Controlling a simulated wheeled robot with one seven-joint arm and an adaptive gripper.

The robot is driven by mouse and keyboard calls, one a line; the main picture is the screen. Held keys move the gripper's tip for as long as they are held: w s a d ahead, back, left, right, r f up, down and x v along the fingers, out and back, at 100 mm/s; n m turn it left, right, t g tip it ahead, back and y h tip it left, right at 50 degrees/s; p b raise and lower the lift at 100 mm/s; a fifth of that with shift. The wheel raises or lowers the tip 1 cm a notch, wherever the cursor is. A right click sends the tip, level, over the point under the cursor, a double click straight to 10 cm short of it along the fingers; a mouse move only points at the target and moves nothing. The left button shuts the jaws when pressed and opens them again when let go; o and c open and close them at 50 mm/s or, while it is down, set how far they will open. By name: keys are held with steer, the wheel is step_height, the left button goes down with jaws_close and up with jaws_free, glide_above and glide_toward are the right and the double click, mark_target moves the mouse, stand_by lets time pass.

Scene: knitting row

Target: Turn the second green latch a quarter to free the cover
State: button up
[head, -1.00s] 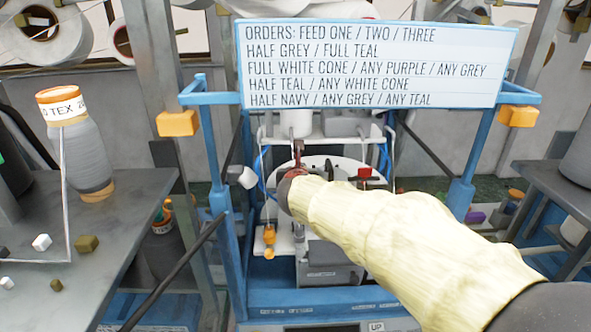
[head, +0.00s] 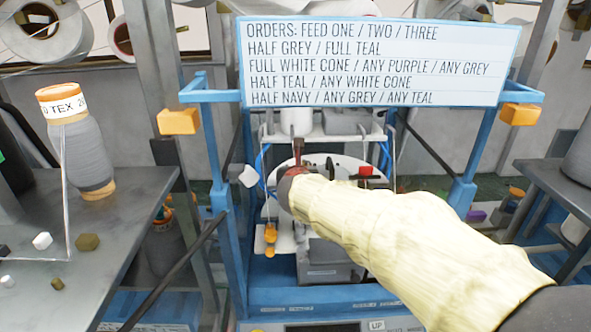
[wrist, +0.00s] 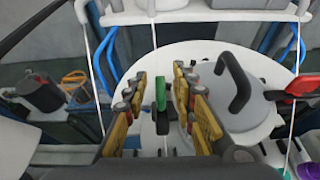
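A green latch (wrist: 160,92) stands upright on the white round plate (wrist: 207,60) in the wrist view, with a dark base below it. My gripper (wrist: 160,84) is open, with one yellow-padded finger on each side of the latch. Gaps show between the latch and both fingers. A grey cover with a dark curved handle (wrist: 238,88) lies just right of the fingers. In the head view my sleeved arm reaches into the blue-framed machine and hides the latch and most of the gripper. I cannot tell which latch this is in order.
A red-ended lever (wrist: 302,87) lies to the right of the cover. White threads and blue tubes run close around the plate. Blue frame posts (head: 221,190) flank my arm, and an orders sign (head: 375,62) hangs above. A side table (head: 120,215) with a yarn cone stands left.

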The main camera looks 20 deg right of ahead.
steer(key=v, duration=1.1)
steer(key=shift+s, duration=0.25)
steer(key=shift+r, duration=0.15)
steer(key=s+d+f+m+g+b, duration=0.1)
steer(key=s+f+m+g, duration=0.4)
steer(key=s+f+m, duration=0.95)
steer(key=s+a+f+m+g+y+b, duration=0.1)
steer(key=s+a+f+m+y+b, duration=0.4)
steer(key=m, duration=1.2)
steer(key=s+a+f+b, duration=0.4)
steer(key=s+f+b, duration=0.1)
steer(key=f, duration=0.1)
steer(key=shift+g+y, duration=0.3)
steer(key=shift+g, duration=0.1)
